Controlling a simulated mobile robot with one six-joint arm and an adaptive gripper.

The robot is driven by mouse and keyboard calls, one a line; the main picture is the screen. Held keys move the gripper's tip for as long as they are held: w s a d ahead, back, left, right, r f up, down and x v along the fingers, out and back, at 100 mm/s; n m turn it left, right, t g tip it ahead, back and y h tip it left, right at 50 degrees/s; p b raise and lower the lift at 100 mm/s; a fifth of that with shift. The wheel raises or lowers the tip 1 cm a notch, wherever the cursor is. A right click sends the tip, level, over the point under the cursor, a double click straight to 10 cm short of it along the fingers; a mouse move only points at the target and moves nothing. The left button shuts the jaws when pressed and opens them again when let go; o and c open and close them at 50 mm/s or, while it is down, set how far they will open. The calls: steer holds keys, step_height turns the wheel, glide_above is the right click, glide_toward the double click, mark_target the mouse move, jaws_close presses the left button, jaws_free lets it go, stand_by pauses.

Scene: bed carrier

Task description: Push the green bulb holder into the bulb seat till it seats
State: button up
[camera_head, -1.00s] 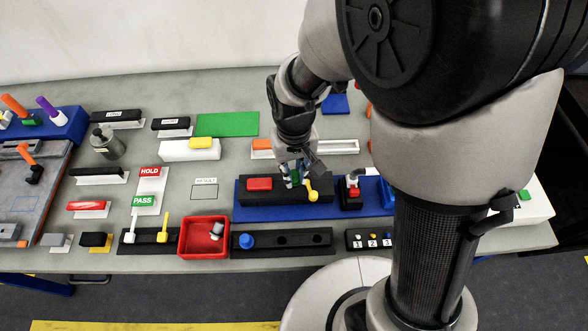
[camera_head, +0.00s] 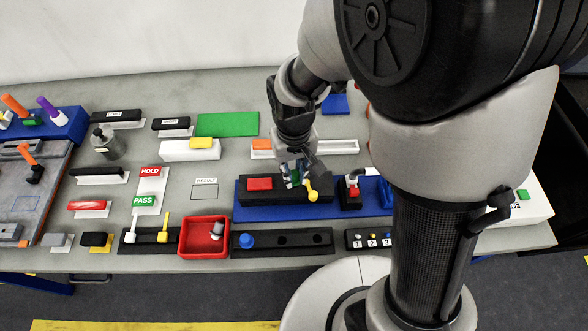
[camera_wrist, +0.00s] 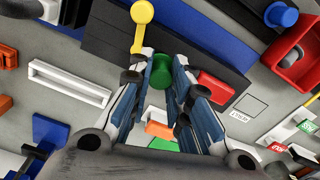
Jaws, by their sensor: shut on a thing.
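My gripper (camera_head: 292,180) is low over the black fixture block (camera_head: 230,196) on the blue mat. In the wrist view my gripper (camera_wrist: 171,72) is shut on the green bulb holder (camera_wrist: 166,75), which lies between the fingertips against the black block. In the head view the fingers mostly hide the holder. The bulb seat is hidden beneath the holder and fingers, so I cannot tell how deep the holder sits. A yellow lever (camera_head: 312,190) stands just right of the fingers, and it also shows in the wrist view (camera_wrist: 141,14). A red block (camera_head: 259,184) is on the left of the fixture.
A black and red device (camera_head: 350,194) stands on the blue mat (camera_head: 300,214) right of the fixture. In front are a red bin (camera_head: 190,254) with a grey-white piece and a black rack (camera_head: 265,249) with a blue knob.

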mark_target(294, 173)
steer(key=shift+f+b, duration=0.7)
steer(key=shift+f, duration=0.25)
steer(key=shift+r, duration=0.15)
steer(key=shift+r+p, duration=0.55)
steer(key=shift+p, duration=0.05)
steer(key=shift+f+b, duration=0.3)
steer(key=shift+f, duration=0.35)
stand_by(1.4)
steer(key=o, duration=0.9)
steer(key=shift+o, duration=0.2)
steer(key=shift+r, duration=0.15)
step_height(294, 173, up, 12)
